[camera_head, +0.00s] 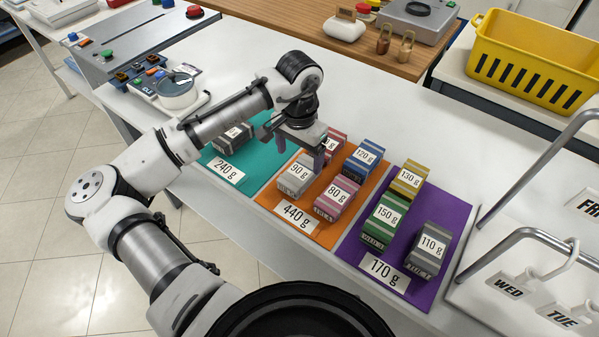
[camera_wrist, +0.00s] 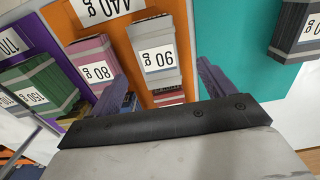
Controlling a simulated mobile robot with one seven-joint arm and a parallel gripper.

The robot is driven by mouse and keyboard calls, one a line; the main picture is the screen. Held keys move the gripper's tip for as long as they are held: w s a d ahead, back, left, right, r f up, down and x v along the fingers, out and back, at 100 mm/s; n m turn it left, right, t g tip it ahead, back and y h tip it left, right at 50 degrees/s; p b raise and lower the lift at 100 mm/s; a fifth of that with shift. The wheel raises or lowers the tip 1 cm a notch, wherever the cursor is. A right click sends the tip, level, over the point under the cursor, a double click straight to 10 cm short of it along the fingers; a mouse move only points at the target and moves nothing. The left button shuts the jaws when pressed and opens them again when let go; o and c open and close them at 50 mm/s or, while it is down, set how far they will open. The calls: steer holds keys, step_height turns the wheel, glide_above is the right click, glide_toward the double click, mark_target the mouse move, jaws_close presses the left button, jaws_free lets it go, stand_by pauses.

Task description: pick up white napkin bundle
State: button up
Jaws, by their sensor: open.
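The white napkin bundle (camera_head: 297,176), labelled 90 g, stands on the orange mat (camera_head: 277,208) marked 440 g. It is also central in the wrist view (camera_wrist: 146,33). My gripper (camera_head: 300,152) is open and empty, pointing down just above and behind the bundle in the head view. In the wrist view its two purple fingers (camera_wrist: 160,80) are spread, one on either side of the bundle's line. I cannot tell the exact height gap. The bundle's far top edge is close to my gripper.
A pink 80 g bundle (camera_head: 335,196) stands close to its right, with a red bundle (camera_head: 335,141) behind, partly hidden by my gripper. A blue 120 g bundle (camera_head: 363,158) is also on orange. A dark bundle (camera_head: 232,136) is on the teal mat (camera_head: 258,168); several are on the purple mat (camera_head: 349,249).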

mark_target(300, 171)
steer(key=shift+d+f+p, duration=0.1)
steer(key=shift+f+p, duration=0.8)
steer(key=shift+f, duration=2.15)
steer(key=c, duration=1.1)
steer(key=shift+r, duration=0.1)
